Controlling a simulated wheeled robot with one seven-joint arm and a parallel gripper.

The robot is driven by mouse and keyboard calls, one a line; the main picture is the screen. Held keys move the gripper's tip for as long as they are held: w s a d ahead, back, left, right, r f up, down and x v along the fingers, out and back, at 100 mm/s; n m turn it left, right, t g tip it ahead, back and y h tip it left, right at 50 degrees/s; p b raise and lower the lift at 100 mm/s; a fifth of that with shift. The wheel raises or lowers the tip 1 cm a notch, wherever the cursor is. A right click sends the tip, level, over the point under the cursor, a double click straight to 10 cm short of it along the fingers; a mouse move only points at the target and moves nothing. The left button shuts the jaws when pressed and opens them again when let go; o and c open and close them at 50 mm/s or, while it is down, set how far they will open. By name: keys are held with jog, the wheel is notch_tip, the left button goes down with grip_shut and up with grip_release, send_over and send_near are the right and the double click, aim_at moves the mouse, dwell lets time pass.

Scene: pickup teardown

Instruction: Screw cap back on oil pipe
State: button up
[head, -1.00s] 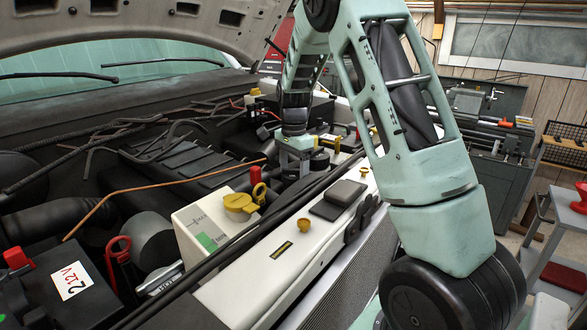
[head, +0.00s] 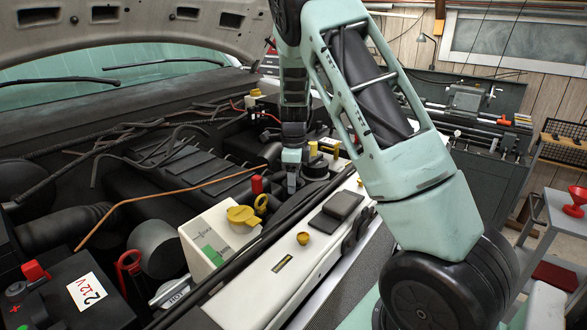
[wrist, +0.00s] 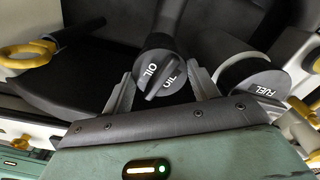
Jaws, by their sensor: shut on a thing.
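In the wrist view the black oil cap (wrist: 165,73), marked OIL with a raised grip bar, sits between the two fingers of my gripper (wrist: 163,92). The gripper is shut on this cap. A dark pipe (wrist: 172,20) runs away behind the cap and lines up with it. I cannot tell whether the cap is threaded on or only touching. In the head view my gripper (head: 291,178) points down into the engine bay behind the white tank; the cap and pipe are hidden there.
A FUEL cap (wrist: 258,80) stands close to the right finger. A yellow ring handle (wrist: 25,55) is at the left in the wrist view.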

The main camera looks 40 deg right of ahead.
jog(key=m+p, duration=0.2)
jog(key=m, duration=0.1)
jog(key=m+p, duration=0.1)
jog(key=shift+r+m, duration=0.25)
jog(key=shift+m, duration=0.05)
jog(key=shift+f+m+p, duration=0.25)
jog(key=shift+m+p, duration=0.25)
jog(key=shift+m, duration=0.1)
jog(key=o, duration=1.2)
jog(key=shift+r, duration=0.1)
